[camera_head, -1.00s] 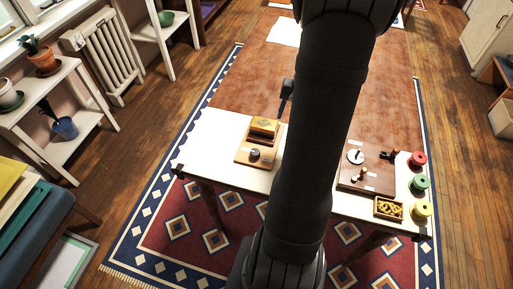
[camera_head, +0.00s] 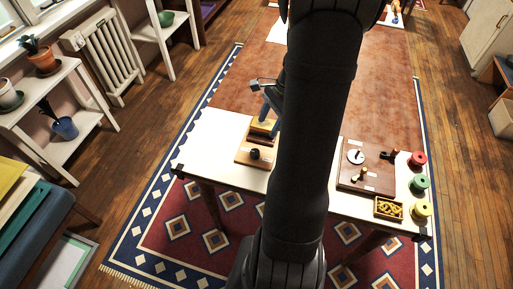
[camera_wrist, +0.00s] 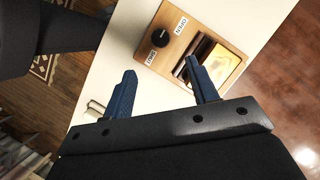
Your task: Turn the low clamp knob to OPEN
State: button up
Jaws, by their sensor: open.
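The low clamp knob (camera_wrist: 159,38) is a small black round knob on a light wooden base (camera_wrist: 175,63). It also shows in the head view (camera_head: 255,153), at the front of the base on the white table. A dark block with a golden top (camera_wrist: 222,68) sits beside the knob. My gripper (camera_wrist: 160,69) is open and empty, its blue fingers apart over the table and base. The knob lies beyond the fingertips, untouched.
Right on the white table (camera_head: 213,132) are a brown board (camera_head: 352,183) with small fittings, a tray of yellow pieces (camera_head: 388,208), and red, green and yellow spools (camera_head: 420,183). The table left of the wooden base is clear. My arm hides the table's middle.

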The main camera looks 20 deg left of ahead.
aim_at(255, 152)
jog(key=x, duration=1.1)
jog(key=shift+s+a+f, duration=0.1)
jog(key=shift+f, duration=0.2)
jog(key=shift+c, duration=0.2)
jog(key=c, duration=0.9)
